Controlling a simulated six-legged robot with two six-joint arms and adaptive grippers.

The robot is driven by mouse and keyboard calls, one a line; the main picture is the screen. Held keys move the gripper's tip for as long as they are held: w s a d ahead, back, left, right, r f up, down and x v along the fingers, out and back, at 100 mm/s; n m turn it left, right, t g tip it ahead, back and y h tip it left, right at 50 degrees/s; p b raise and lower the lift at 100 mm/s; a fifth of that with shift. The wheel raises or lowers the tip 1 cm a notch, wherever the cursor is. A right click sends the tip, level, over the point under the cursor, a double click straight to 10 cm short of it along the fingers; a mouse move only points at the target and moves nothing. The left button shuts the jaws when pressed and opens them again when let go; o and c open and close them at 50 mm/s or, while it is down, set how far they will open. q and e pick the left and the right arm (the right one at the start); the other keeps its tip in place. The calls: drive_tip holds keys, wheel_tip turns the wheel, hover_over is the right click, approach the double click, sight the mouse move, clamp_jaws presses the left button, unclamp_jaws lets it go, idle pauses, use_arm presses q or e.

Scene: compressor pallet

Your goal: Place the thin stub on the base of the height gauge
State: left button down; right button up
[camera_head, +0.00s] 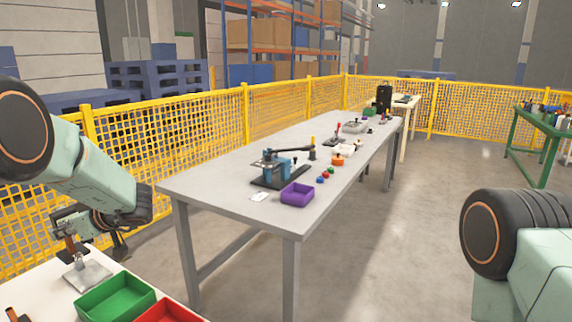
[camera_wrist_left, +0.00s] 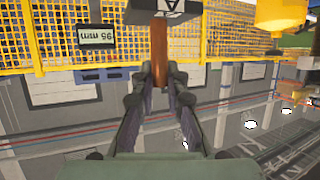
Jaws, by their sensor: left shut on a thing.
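My left gripper (camera_head: 70,226) is at the lower left of the head view, above the grey metal base (camera_head: 91,277) of the height gauge. It is shut on the thin stub, a slim brown bar (camera_head: 70,244). In the left wrist view the stub (camera_wrist_left: 160,52) lies between the two fingertips (camera_wrist_left: 160,80) and reaches to a dark block with a triangle mark (camera_wrist_left: 193,17) at the top edge. A "95 mm" label (camera_wrist_left: 96,36) appears upside down beside it. I cannot tell whether the stub touches the base. My right gripper is out of view.
A green tray (camera_head: 115,299) and a red tray (camera_head: 167,314) stand close to the gauge on the near white table. Yellow fencing (camera_head: 215,130) runs behind.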

use_arm(q)
drive_tip(key=shift+w+a+r+m+t, duration=0.3)
drive_tip(key=shift+a+r+m+t, duration=0.2)
drive_tip(key=shift+r+m+t, duration=0.15)
drive_tip(key=shift+w+a+m+t, duration=0.25)
drive_tip(key=shift+m+t, duration=0.1)
drive_tip(key=shift+t, duration=0.2)
drive_tip(key=w+d+f+m+t+h, duration=0.3)
drive_tip(key=d+f+m+t+h, duration=0.2)
drive_tip(key=m+t+h, duration=0.4)
drive_tip(key=s+d+f+m+h, duration=0.2)
drive_tip(key=d+m+h, duration=0.15)
drive_tip(key=d, duration=0.25)
drive_tip(key=s+d+f+m+h, duration=0.2)
drive_tip(key=d+m+h, duration=0.15)
drive_tip(key=d, duration=0.25)
drive_tip(key=s+d+m+g+h, duration=0.5)
drive_tip(key=s+d+m+h, duration=0.45)
drive_tip(key=s+d, duration=0.8)
wheel_tip(320, 180, down, 10)
drive_tip(key=y+b, duration=0.1)
drive_tip(key=b, duration=0.9)
drive_tip(key=shift+w, duration=0.2)
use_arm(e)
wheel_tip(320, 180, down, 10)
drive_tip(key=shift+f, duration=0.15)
